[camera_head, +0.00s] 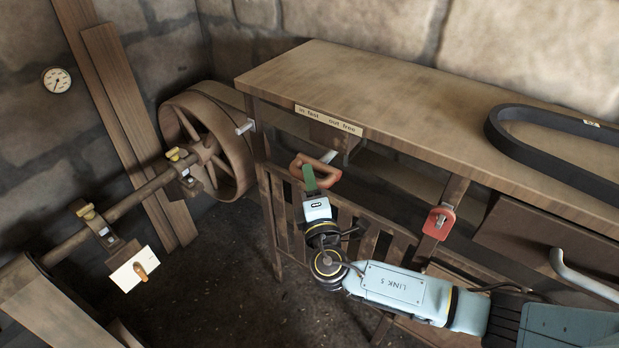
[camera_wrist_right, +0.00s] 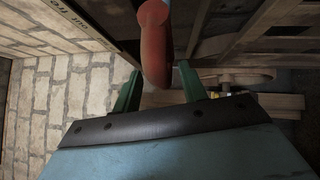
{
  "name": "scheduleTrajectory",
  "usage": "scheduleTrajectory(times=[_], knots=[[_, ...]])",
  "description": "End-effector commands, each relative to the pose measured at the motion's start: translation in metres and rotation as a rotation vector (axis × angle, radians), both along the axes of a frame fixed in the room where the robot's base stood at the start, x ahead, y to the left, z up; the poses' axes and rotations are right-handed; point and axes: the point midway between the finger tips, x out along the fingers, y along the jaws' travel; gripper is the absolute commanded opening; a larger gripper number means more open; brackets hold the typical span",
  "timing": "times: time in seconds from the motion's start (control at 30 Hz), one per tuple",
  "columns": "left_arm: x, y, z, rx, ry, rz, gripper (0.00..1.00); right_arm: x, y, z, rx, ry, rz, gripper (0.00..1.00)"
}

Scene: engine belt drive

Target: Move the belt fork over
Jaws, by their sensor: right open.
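The red-orange handle (camera_head: 318,163) of the belt fork sits on a pale rod (camera_head: 328,157) under the bench's front edge, below a label reading "in fast" and "out free" (camera_head: 328,119). My right gripper (camera_head: 310,180) is at this handle, its green fingers pointing up toward it. In the right wrist view the handle (camera_wrist_right: 156,45) hangs between the two open green fingers (camera_wrist_right: 157,88); I cannot tell whether they touch it. A pale peg (camera_head: 245,127) shows beside the large pulley (camera_head: 208,148); the fork's other end is not clear. My left gripper is not in view.
The wooden bench (camera_head: 370,75) carries a black belt loop (camera_head: 497,135). A red switch-like piece (camera_head: 438,222) is on a bench post. Slatted bars (camera_head: 283,217) stand behind my right gripper. A shaft (camera_head: 140,193) runs from the pulley to the lower left. Open floor lies between.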

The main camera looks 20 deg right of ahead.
Motion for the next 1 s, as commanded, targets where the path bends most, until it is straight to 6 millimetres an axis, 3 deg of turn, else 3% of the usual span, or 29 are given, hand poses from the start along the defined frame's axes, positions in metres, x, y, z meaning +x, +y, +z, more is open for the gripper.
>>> scheduleTrajectory(times=[0.17, 0.43, 0.77, 1.0], knots=[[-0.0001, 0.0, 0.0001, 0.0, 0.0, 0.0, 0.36, 0.0115, -0.0014, 0.0018, -0.001, 0.0, 0.0, 0.42], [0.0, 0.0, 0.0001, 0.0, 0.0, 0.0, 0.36, 0.0125, -0.0015, 0.0017, 0.0, 0.001, 0.0, 0.42], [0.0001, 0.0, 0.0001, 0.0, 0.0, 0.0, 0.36, 0.0122, -0.0015, 0.0016, 0.0, 0.0, 0.0, 0.0], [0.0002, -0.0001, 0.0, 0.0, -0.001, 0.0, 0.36, 0.011, 0.0001, 0.0012, 0.0, 0.001, 0.001, 0.0]])
